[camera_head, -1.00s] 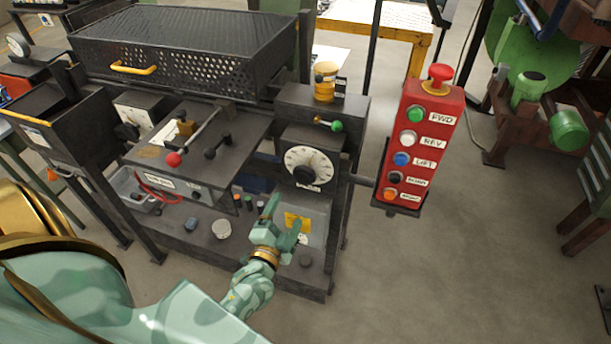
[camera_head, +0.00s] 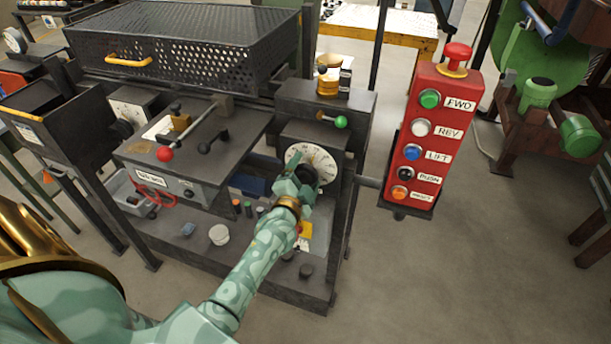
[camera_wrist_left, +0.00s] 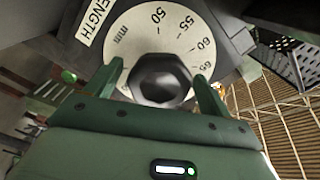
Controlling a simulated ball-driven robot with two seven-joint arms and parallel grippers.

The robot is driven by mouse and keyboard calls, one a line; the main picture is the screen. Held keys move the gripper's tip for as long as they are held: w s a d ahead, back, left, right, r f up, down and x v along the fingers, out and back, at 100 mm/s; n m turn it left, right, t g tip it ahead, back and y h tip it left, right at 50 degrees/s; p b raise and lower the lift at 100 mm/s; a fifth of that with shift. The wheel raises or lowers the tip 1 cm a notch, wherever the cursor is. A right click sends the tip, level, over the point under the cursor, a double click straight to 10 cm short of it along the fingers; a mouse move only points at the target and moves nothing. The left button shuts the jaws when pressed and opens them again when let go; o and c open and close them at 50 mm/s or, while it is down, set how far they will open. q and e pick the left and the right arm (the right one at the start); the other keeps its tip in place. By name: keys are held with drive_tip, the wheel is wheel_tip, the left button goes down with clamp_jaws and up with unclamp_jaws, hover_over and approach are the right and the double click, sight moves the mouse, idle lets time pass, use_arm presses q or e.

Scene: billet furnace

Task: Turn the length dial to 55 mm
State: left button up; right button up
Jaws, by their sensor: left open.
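The length dial (camera_head: 325,160) is a white disc with black numbers and a dark knob in its middle, on the front of the dark machine. In the left wrist view the dial (camera_wrist_left: 140,32) shows 50, 55, 60 and 65, with 50 near the top and 55 to its right. The dark knob (camera_wrist_left: 160,80) stands between my left gripper's fingers (camera_wrist_left: 160,88), which are open on either side of it. In the head view my left gripper (camera_head: 305,180) is in front of the dial and covers its lower left part. My right gripper is not in view.
A red button box (camera_head: 432,135) with a red mushroom button stands right of the dial. A green-knobbed lever (camera_head: 340,121) is just above the dial. A red-knobbed lever (camera_head: 165,154) is to the left.

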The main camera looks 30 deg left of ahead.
use_arm(q)
drive_tip(key=c, duration=1)
